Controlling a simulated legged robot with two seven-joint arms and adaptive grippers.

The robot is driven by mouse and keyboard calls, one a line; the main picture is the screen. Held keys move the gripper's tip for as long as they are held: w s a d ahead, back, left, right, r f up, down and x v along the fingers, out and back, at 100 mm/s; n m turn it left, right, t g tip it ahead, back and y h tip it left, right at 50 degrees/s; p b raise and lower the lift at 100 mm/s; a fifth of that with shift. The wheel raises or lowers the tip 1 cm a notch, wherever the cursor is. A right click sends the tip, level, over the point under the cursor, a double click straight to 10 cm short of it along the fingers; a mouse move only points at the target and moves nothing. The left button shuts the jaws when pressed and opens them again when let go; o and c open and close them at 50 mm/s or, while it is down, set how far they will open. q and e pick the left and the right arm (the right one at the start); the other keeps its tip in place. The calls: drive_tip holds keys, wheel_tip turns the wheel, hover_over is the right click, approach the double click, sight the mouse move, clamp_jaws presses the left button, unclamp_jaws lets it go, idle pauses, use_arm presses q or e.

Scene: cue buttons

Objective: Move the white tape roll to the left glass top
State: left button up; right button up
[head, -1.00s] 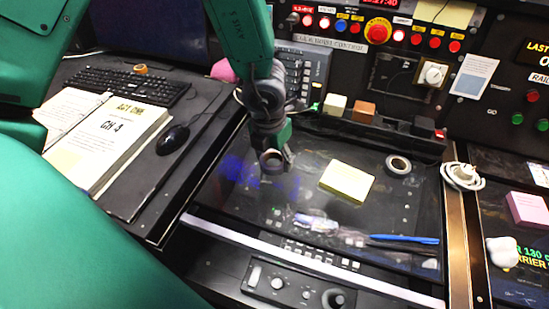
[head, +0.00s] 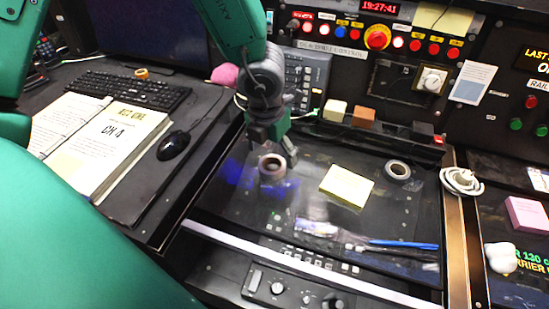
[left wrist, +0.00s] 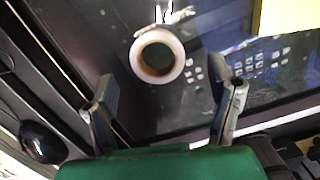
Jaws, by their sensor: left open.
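The white tape roll (head: 272,168), with a brown inner core, lies flat on the left part of the dark left glass top (head: 300,205). In the left wrist view the roll (left wrist: 158,54) sits beyond the fingertips, in line with the gap between them, with nothing touching it. My left gripper (head: 273,146) is open and empty, just above and behind the roll in the head view. Its two spread fingers (left wrist: 167,103) show in the left wrist view. My right gripper is not in view.
On the same glass lie a yellow note pad (head: 346,186), a grey tape roll (head: 398,170) and a blue pen (head: 404,244). A white charger with cable (head: 461,180) is at the right edge. A black mouse (head: 174,145) and open binder (head: 115,142) lie left.

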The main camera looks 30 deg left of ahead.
use_arm(q)
wheel_tip(320, 180, up, 8)
drive_tip(key=s+p, duration=0.1)
drive_tip(key=shift+f, duration=0.2)
drive_tip(key=shift+a+r, duration=0.1)
idle(0.3)
